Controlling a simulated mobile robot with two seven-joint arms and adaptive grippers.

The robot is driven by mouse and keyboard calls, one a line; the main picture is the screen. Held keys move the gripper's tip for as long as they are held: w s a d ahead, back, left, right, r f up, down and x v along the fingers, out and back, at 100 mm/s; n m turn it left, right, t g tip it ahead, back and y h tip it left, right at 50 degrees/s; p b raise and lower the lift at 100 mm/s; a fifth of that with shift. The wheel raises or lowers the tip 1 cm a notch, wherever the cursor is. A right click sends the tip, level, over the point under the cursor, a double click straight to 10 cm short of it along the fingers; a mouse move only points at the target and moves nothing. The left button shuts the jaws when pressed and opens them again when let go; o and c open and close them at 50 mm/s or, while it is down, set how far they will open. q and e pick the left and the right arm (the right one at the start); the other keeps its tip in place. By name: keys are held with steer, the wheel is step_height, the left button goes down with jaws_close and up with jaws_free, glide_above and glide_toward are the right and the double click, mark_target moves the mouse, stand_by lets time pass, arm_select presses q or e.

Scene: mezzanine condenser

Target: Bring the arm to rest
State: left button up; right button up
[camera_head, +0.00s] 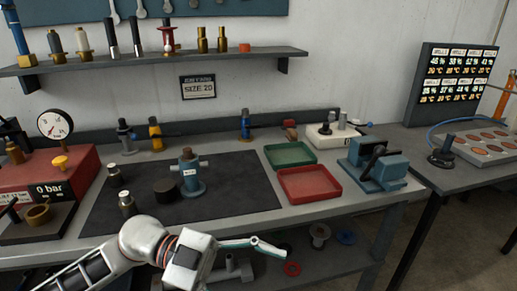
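My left arm comes in from the bottom left, and my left gripper (268,247) hangs in front of the bench's front edge, pointing right. Its fingers show side-on as one pale narrow shape, so I cannot tell whether they are open or shut. I see nothing clearly held in it. My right gripper is out of view. The grey workbench (330,212) stands behind and above the gripper, with a dark mat (250,195) on it.
On the mat stand a teal valve body (190,175), a black puck (167,190) and small metal fittings (127,204). A green tray (290,154), red tray (308,184) and teal vise (376,166) are to the right. A red gauge box (75,172) is left. A lower shelf (335,262) holds parts.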

arm_select(q)
steer(key=w+a+n+t+h, duration=0.2)
steer(key=w+n+t+h, duration=0.3)
steer(key=w+n+t, duration=0.6)
steer(key=w+a+f+n+t+y, duration=0.1)
steer(key=a+f+n+t+y, duration=0.7)
steer(key=f+t+y, duration=0.25)
steer(key=s+a+f+n+g+y, duration=0.1)
steer(key=s+a+f+g+y, duration=0.1)
steer(key=f, duration=0.6)
steer(key=s+a+f+n+g+y, duration=0.1)
steer(key=s+a+f+g+y, duration=0.1)
steer(key=s+a+f, duration=0.3)
steer(key=s+a+f+n+g+y, duration=0.1)
steer(key=s+a+f+y, duration=0.3)
steer(key=f, duration=0.8)
steer(key=s+g, duration=0.1)
steer(key=s, duration=0.1)
steer(key=shift+s+f+n, duration=0.4)
